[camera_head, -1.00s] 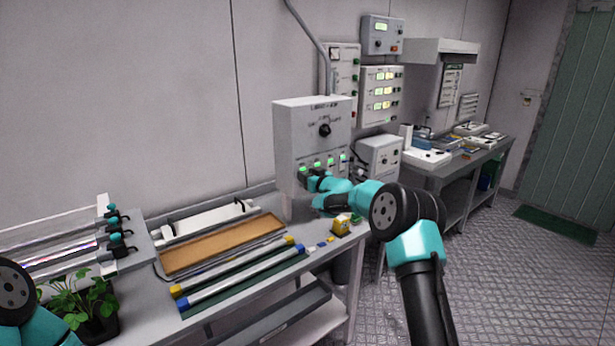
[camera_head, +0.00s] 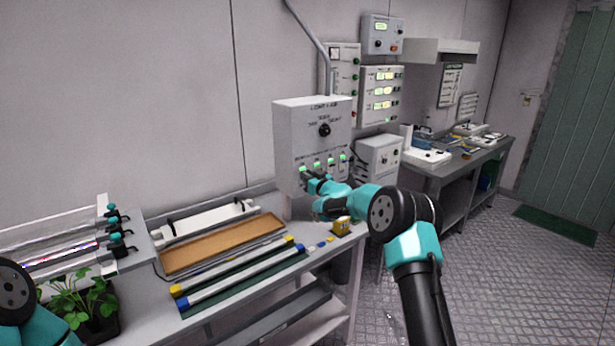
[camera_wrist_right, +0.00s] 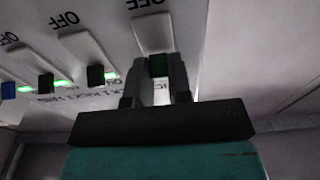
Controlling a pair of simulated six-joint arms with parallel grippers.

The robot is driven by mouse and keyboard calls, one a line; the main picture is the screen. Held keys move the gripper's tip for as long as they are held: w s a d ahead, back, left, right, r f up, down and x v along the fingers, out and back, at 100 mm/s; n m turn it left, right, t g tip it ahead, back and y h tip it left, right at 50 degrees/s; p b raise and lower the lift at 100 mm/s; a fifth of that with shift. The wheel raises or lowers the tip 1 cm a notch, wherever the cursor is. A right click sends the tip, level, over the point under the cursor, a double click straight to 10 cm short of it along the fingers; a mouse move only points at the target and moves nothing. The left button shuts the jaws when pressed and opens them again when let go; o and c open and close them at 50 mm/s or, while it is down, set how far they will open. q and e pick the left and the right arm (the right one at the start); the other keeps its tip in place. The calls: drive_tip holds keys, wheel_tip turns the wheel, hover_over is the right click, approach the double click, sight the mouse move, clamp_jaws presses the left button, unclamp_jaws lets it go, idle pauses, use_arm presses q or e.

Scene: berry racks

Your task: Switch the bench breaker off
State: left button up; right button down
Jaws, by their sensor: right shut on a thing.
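The grey wall-side breaker box (camera_head: 290,125) stands at the back end of the bench, with a dark knob on its upper front and a row of switches with green lights below. My right gripper (camera_head: 307,181) is at the leftmost switch, low on the box. In the right wrist view my right gripper (camera_wrist_right: 160,68) is shut on a green switch lever (camera_wrist_right: 158,66), one finger on each side. An inverted OFF label stands beyond it. Other levers, black (camera_wrist_right: 95,75) and blue (camera_wrist_right: 9,91), sit to the left beside lit green lamps. My left gripper is out of view.
The bench holds a cork-coloured tray (camera_head: 222,243), blue and yellow capped tubes, a small yellow block (camera_head: 341,225) below my right gripper, and a potted plant (camera_head: 85,305) at the left. A white unit (camera_head: 379,155) stands right of the box.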

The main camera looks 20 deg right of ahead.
idle(0.3)
drive_tip(key=c, duration=1)
unclamp_jaws()
drive_tip(key=shift+c, duration=0.2)
drive_tip(key=shift+s, duration=0.15)
drive_tip(key=v, duration=1.7)
drive_tip(key=shift+f, duration=0.35)
drive_tip(key=shift+d, duration=0.1)
